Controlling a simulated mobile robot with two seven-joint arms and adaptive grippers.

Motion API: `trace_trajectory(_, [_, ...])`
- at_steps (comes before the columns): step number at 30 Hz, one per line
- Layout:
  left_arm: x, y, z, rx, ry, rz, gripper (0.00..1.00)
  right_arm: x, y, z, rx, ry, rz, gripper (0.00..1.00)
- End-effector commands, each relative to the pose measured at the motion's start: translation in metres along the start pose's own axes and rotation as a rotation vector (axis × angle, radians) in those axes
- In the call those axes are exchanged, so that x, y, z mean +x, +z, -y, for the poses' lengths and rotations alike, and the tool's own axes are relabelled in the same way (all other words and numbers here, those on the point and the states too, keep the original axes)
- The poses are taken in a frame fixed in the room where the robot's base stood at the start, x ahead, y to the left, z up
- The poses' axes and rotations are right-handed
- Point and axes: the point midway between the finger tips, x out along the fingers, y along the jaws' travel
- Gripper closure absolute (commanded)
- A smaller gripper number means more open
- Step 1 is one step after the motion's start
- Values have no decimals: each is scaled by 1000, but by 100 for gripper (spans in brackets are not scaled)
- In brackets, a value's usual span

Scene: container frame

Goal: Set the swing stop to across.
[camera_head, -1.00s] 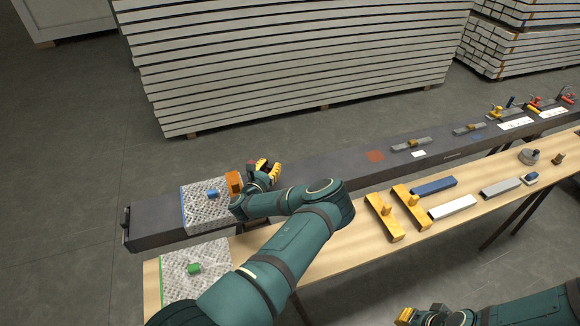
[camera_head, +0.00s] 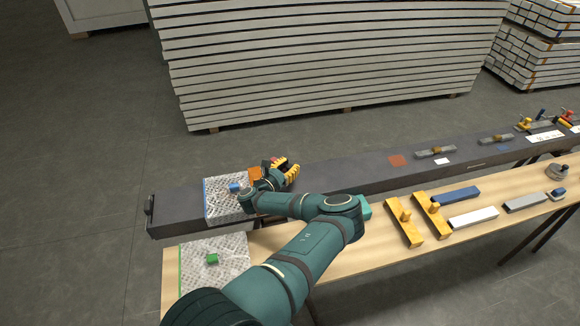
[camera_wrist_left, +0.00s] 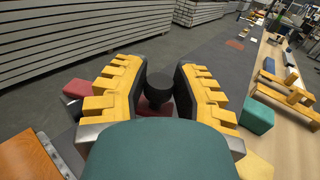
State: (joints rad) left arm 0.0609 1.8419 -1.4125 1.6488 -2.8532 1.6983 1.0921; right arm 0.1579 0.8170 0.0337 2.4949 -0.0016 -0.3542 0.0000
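In the left wrist view a black round knob (camera_wrist_left: 159,88) on a dark red base (camera_wrist_left: 155,107) stands between my left gripper's yellow fingers; it looks like the swing stop. My left gripper (camera_wrist_left: 162,75) looks open around it, with a thin gap visible on the right side; contact on the left is unclear. In the head view my left gripper (camera_head: 284,170) is over the dark beam (camera_head: 330,174), just right of an orange block (camera_head: 255,173). The stop's direction is mostly hidden by the fingers. My right gripper is out of view.

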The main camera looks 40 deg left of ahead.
Motion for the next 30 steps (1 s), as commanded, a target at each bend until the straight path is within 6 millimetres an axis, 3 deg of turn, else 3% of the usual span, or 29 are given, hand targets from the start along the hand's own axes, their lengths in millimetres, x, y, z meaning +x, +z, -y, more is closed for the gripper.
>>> trace_trajectory(1, [0, 0, 0, 0, 1, 0, 53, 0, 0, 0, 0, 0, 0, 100])
trace_trajectory(2, [0, 0, 0, 0, 1, 0, 43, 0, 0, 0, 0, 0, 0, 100])
trace_trajectory(3, [0, 0, 0, 0, 1, 0, 40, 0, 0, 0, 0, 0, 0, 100])
trace_trajectory(14, [0, 5, 0, 1, 1, 0, 40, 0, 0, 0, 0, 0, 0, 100])
trace_trajectory(30, [0, 90, 0, 3, 0, 0, 40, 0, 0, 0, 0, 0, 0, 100])
